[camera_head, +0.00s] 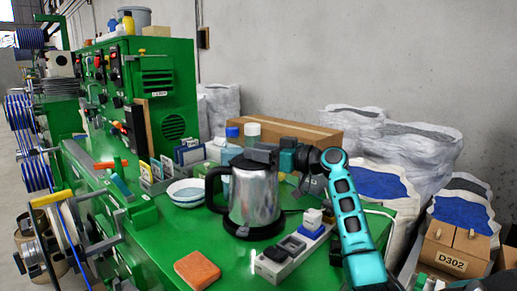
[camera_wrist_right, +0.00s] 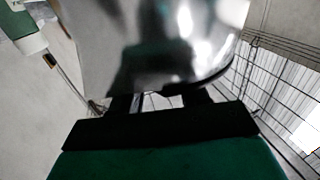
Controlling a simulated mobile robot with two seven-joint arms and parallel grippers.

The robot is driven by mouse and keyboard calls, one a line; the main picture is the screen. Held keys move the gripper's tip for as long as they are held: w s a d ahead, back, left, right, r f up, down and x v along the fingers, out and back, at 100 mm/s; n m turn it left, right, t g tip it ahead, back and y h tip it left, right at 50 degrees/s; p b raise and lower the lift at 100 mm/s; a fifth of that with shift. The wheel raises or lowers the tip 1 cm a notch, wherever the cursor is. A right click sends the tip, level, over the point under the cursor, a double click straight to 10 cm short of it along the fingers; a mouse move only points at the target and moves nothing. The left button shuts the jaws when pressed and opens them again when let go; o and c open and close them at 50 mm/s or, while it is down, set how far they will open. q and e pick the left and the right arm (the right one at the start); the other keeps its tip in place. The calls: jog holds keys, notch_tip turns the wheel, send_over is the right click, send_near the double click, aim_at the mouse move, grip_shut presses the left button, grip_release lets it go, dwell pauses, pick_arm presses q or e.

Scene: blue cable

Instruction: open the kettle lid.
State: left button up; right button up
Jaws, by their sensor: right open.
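The steel kettle (camera_head: 254,196) with a black handle (camera_head: 213,188) at its left stands upright on a black base on the green worktop. My right gripper (camera_head: 262,152) is at the top of the kettle, coming in from the right, and hides much of the lid area. I cannot tell whether the lid is raised or whether the fingers touch it. In the right wrist view the kettle's shiny wall (camera_wrist_right: 150,45) fills the upper middle, and the two dark fingers of my right gripper (camera_wrist_right: 160,100) stand apart below it. My left gripper does not show.
A power strip (camera_head: 280,262) with plugs lies right of the kettle. A white bowl (camera_head: 184,191) is left of it, and an orange sponge (camera_head: 197,269) lies in front. Bottles (camera_head: 252,133) and a cardboard box (camera_head: 300,135) stand behind. The worktop (camera_head: 150,250) is clear at front left.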

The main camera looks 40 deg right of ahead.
jog(key=shift+w, duration=0.15)
jog(key=shift+c, duration=0.3)
grip_shut()
dwell(0.3)
